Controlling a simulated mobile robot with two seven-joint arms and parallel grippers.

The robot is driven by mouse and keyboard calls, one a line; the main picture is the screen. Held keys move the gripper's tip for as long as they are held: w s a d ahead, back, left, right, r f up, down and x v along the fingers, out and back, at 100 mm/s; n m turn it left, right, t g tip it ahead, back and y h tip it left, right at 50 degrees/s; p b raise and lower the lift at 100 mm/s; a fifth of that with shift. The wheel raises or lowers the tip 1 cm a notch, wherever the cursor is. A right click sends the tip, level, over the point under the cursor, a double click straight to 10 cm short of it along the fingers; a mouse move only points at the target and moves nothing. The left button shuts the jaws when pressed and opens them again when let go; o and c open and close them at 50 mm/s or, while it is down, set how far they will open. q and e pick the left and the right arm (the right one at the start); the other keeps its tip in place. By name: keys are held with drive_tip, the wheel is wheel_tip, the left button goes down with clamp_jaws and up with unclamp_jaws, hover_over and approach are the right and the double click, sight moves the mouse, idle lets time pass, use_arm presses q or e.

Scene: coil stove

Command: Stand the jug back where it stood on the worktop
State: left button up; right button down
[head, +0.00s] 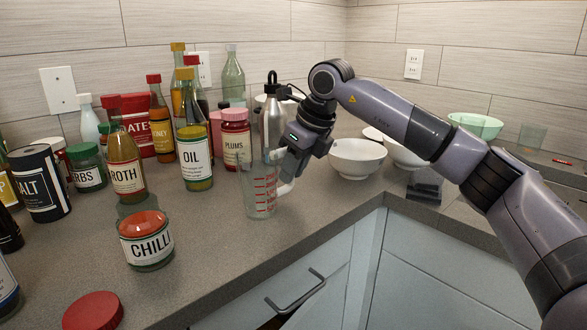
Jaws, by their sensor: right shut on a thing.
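The jug (261,198) is clear glass with red measuring marks. It is upright over the worktop (215,235), near its front edge. My right gripper (288,172) is shut on the jug at its handle side, on the right. Whether the jug's base touches the worktop or is slightly above it, I cannot tell. My left gripper is not in view.
A chilli jar (147,242) stands front left of the jug, and an oil bottle (195,160) and a plums jar (236,140) stand behind it. A steel bottle (273,120) is close behind my right gripper. White bowls (356,160) stand to the right. A red lid (93,311) is at front left.

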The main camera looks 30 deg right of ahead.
drive_tip(key=c, duration=1)
unclamp_jaws()
drive_tip(key=shift+f, duration=0.1)
drive_tip(key=p+v, duration=0.1)
drive_tip(key=v, duration=1.1)
